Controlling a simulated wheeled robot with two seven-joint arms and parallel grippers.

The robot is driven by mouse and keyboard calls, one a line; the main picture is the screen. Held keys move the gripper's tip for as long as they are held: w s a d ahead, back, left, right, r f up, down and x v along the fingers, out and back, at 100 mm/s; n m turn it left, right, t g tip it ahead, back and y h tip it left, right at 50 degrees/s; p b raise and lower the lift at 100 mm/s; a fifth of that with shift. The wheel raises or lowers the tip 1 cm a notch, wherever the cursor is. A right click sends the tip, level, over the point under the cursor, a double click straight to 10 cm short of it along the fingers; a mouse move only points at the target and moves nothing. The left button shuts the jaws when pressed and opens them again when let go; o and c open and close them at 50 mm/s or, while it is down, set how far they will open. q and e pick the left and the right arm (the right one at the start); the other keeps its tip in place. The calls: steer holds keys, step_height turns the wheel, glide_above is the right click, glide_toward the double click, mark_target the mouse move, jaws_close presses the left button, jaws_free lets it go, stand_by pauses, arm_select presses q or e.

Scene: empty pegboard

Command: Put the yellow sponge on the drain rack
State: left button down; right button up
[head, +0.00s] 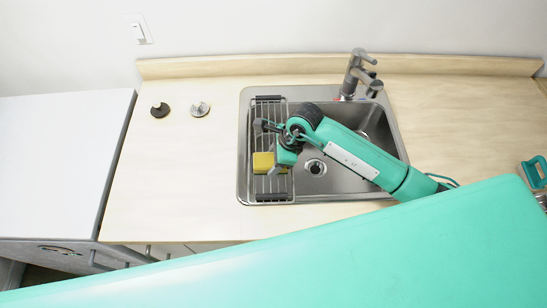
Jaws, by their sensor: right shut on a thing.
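The yellow sponge (263,161) is over the left part of the sink, at the drain rack. The drain rack (268,196) is a dark wire rack with black end bars, set across the left side of the sink. My right gripper (269,148) reaches in from the right above the rack and is shut on the sponge. One grey finger crosses in front of the sponge. I cannot tell whether the sponge touches the rack wires. My left gripper is not in view.
The steel sink (332,186) has a drain hole and a grey faucet (357,74) at its back right. Two small round items, one dark (160,110) and one silver (200,109), lie on the counter (170,170) to the left. The counter around them is clear.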

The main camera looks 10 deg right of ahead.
steer(key=shift+f, duration=0.45)
steer(key=shift+f, duration=0.15)
steer(key=o, duration=1.1)
steer(key=shift+o, duration=0.2)
